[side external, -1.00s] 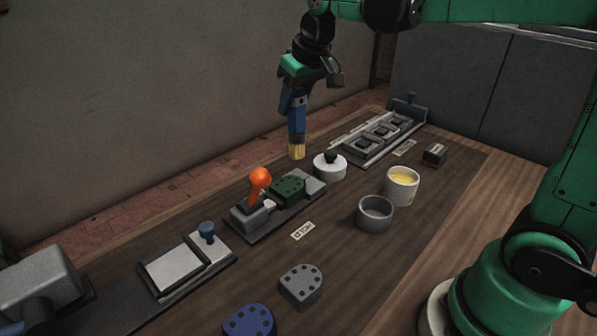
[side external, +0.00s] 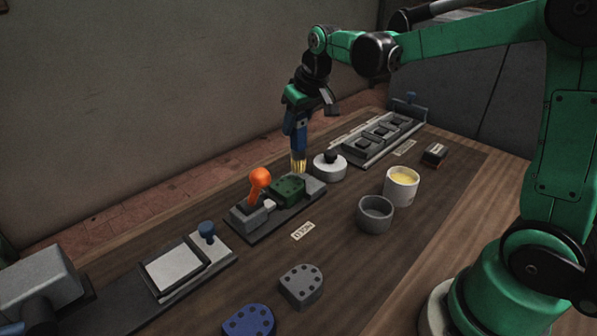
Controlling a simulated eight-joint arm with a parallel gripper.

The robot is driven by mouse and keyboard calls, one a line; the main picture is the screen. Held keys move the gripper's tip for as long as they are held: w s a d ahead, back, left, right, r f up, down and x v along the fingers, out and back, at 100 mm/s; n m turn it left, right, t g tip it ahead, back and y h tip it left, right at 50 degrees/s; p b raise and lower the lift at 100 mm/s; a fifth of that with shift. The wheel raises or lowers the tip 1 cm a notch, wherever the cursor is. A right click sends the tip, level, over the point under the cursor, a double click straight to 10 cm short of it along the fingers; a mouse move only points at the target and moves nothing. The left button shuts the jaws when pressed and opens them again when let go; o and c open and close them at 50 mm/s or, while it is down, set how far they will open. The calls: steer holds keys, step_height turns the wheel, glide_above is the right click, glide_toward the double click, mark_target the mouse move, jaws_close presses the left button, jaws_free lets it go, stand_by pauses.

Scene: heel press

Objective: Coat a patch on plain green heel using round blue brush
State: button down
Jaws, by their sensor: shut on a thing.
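A green heel (side external: 288,190) with dark spots on top sits in a grey clamp fixture (side external: 313,187) with an orange-knobbed lever (side external: 259,180). My gripper (side external: 296,108) is shut on a blue brush (side external: 296,136) with yellow bristles (side external: 299,163), held upright and bristles down. The bristle tips are just above or behind the heel's far right side; I cannot tell whether they touch. The brush's upper end is hidden by the gripper. A white cup of yellow liquid (side external: 402,190) stands to the right.
A grey empty cup (side external: 375,218) stands before the yellow one. A grey heel (side external: 301,287) and a blue heel (side external: 249,322) lie in front. A slotted rack (side external: 382,137) stands behind.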

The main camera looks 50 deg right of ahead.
steer(key=shift+f, duration=0.6)
steer(key=shift+a+f, duration=0.25)
steer(key=shift+f, duration=0.05)
steer(key=shift+a, duration=3.05)
steer(key=shift+d, duration=3.4)
steer(key=shift+a, duration=3.5)
steer(key=d, duration=0.6)
steer(key=shift+s+d, duration=0.15)
steer(key=shift+d, duration=0.15)
steer(key=shift+d+r, duration=0.1)
steer(key=shift+d, duration=0.05)
steer(key=shift+r, duration=3.95)
